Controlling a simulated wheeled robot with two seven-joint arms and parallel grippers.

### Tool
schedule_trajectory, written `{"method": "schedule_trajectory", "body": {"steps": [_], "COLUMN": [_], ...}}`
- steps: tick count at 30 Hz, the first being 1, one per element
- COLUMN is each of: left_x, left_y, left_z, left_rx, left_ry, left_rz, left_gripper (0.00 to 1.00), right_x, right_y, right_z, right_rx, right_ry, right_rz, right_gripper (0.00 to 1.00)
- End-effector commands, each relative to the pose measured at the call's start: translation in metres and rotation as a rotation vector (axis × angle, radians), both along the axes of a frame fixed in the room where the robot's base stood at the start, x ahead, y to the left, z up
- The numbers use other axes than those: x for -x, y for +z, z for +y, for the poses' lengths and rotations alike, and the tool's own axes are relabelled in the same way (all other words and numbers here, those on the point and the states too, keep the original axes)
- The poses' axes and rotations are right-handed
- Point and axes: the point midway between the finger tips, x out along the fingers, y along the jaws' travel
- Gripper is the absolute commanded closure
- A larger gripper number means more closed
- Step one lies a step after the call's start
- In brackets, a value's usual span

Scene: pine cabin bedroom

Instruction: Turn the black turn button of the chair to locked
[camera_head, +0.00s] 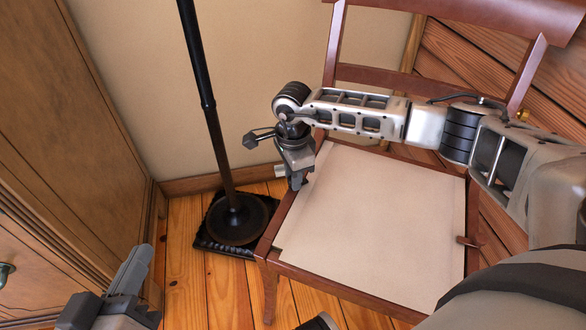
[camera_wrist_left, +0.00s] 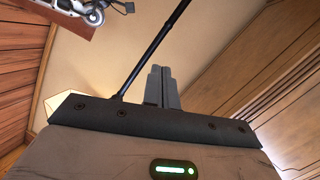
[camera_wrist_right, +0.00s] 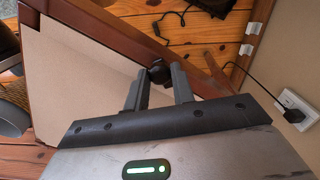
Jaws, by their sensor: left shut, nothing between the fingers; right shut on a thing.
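The wooden chair (camera_head: 268,243) has a reddish-brown frame and a pale seat panel (camera_head: 375,220). The black turn button (camera_wrist_right: 158,70) sits on the frame edge in the right wrist view. My right gripper (camera_head: 297,184) is over the left side of the seat frame, its fingers closed around the button; the gripper covers the button in the head view. How far the button is turned cannot be told. A reddish-brown tab (camera_head: 467,241) lies across the seat's right edge. My left gripper (camera_head: 145,255) is shut and empty at the lower left, apart from the chair.
A black lamp pole (camera_head: 212,110) on a round base (camera_head: 237,218) stands left of the chair. A wooden cabinet (camera_head: 50,130) fills the left side. A black cable (camera_wrist_right: 262,85) runs to a white wall socket (camera_wrist_right: 297,108). Some plank floor (camera_head: 185,275) is bare.

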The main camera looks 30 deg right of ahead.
Motion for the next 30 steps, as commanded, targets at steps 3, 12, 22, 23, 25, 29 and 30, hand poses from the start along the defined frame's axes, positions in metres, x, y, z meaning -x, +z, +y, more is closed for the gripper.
{"method": "schedule_trajectory", "body": {"steps": [3,12,22,23,25,29,30], "left_x": [0.0,0.004,0.005,0.006,0.007,0.01,0.01], "left_y": [0.001,-0.006,-0.011,-0.012,-0.013,-0.018,-0.021], "left_z": [0.001,0.006,0.011,0.012,0.013,0.014,0.014], "left_rx": [-0.035,-0.13,-0.226,-0.234,-0.25,-0.266,-0.272], "left_ry": [0.002,0.003,0.008,0.009,0.008,0.003,0.0], "left_rz": [0.005,0.025,0.04,0.042,0.048,0.072,0.084], "left_gripper": [1.0,1.0,1.0,1.0,1.0,1.0,1.0], "right_x": [0.0,0.0,0.0,0.0,0.0,0.0,0.0], "right_y": [0.003,0.003,0.003,0.003,0.003,0.003,0.003], "right_z": [0.0,0.0,0.0,0.0,0.0,0.0,0.0], "right_rx": [0.0,0.0,0.001,0.0,0.0,0.0,0.0], "right_ry": [-0.112,-0.397,-0.692,-0.714,-0.764,-0.842,-0.862], "right_rz": [0.0,0.001,0.001,0.001,0.001,-0.001,-0.001], "right_gripper": [0.98,0.98,0.98,0.98,0.98,0.98,0.98]}}
